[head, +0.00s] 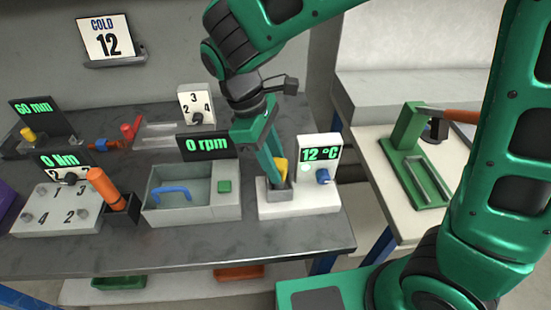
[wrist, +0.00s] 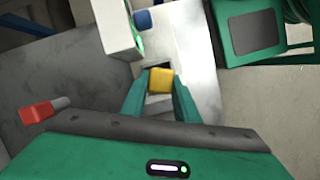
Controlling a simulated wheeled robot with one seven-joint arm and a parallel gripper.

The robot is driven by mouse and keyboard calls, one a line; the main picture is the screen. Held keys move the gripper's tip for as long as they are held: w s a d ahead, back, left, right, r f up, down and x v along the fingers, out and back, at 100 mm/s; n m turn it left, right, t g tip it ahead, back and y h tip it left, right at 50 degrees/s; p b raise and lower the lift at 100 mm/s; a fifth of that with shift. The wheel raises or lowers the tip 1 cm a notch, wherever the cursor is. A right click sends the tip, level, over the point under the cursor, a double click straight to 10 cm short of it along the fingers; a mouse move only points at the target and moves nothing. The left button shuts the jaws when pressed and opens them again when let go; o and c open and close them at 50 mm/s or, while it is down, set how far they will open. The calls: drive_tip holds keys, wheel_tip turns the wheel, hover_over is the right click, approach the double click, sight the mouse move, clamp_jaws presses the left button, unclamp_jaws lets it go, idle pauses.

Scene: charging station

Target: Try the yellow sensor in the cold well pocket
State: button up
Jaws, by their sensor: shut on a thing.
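The yellow sensor (head: 281,166) is between the fingers of my gripper (head: 273,170), over the front left part of the white well unit (head: 318,195). My gripper is shut on it. In the wrist view the yellow sensor (wrist: 160,80) sits between the two green fingertips (wrist: 161,88), above a dark square opening. In the head view the fingers reach down to a small grey pocket (head: 279,193) on the well unit. I cannot tell how deep the sensor sits in it. The unit's display (head: 320,155) reads 12 °C, and a blue knob (head: 322,176) is on its front.
A sign (head: 107,37) on the wall reads COLD 12. Left of the well unit stands a grey basin (head: 184,195) with a 0 rpm display (head: 207,146). An orange-handled tool (head: 107,187) stands in a dark holder farther left. A green press (head: 405,145) is on the right bench.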

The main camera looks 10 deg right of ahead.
drive_tip(key=shift+f, duration=0.1)
drive_tip(key=o, duration=1.2)
drive_tip(key=shift+o, duration=0.2)
